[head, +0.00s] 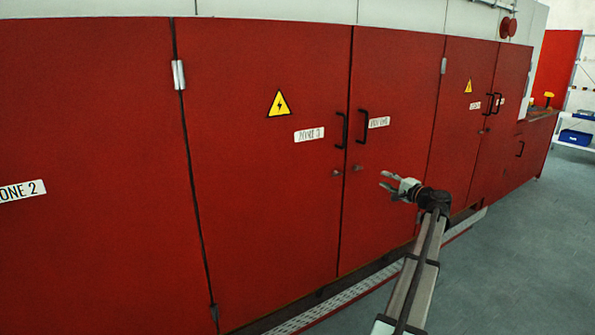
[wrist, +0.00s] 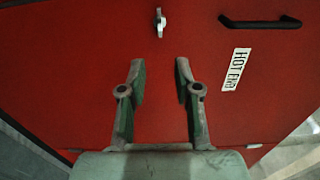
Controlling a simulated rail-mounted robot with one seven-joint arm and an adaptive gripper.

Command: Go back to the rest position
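My gripper (head: 386,181) is open and empty in the head view, held out in front of the red cabinet doors. In the wrist view my gripper (wrist: 159,75) shows two fingers spread apart with nothing between them. Past the fingertips is a red door (wrist: 85,45) with a small metal latch (wrist: 160,21), a black handle (wrist: 260,22) and a white label reading HOT END (wrist: 235,69). The fingers appear apart from the door. My arm reaches up from the bottom of the head view.
The long red cabinet (head: 265,180) fills the left and middle, with its doors shut. A metal step (head: 350,293) runs along its base. Grey floor (head: 510,260) is clear at right. A shelf with a blue bin (head: 575,137) stands at the far right.

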